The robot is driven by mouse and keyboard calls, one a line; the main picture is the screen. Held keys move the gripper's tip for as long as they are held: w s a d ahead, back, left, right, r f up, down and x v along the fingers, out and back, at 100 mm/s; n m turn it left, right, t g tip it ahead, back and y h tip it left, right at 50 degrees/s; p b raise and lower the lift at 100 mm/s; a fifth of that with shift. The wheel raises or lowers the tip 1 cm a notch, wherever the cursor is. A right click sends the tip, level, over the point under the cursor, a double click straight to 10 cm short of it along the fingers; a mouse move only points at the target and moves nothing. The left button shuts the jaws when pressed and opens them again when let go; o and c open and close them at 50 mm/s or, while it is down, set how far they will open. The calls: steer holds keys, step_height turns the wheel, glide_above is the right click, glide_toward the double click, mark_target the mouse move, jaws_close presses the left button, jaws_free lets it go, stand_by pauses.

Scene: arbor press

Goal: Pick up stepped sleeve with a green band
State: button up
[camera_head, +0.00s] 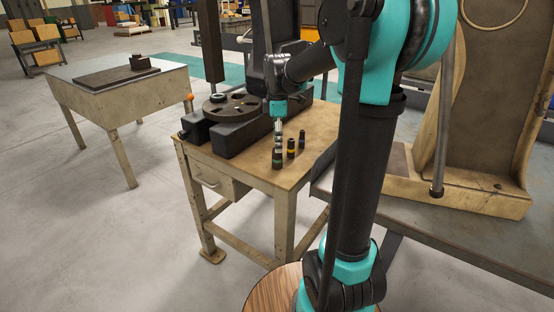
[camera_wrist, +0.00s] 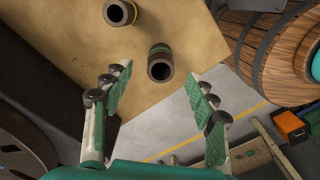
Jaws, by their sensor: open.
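The stepped sleeve with a green band (camera_head: 277,160) stands upright on the wooden top of the press table, nearest the front edge of a short row. In the wrist view the same sleeve (camera_wrist: 160,70) shows its dark open bore and a thin green ring. My gripper (camera_head: 278,140) points down over the table, just above and behind that sleeve in the head view. In the wrist view my gripper (camera_wrist: 160,82) is open, with its green-padded fingers spread apart and nothing between them; the sleeve shows beyond the gap between the fingertips.
A sleeve with a yellow band (camera_head: 291,148) stands close by and also shows in the wrist view (camera_wrist: 119,12). A third dark sleeve (camera_head: 302,139) stands behind it. The black arbor press (camera_head: 235,136) with its round plate fills the table's left. A grey bench (camera_head: 480,232) is at right.

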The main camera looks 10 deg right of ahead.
mark_target(277, 158)
steer(key=shift+a+f, duration=0.1)
steer(key=shift+f, duration=3.75)
jaws_close()
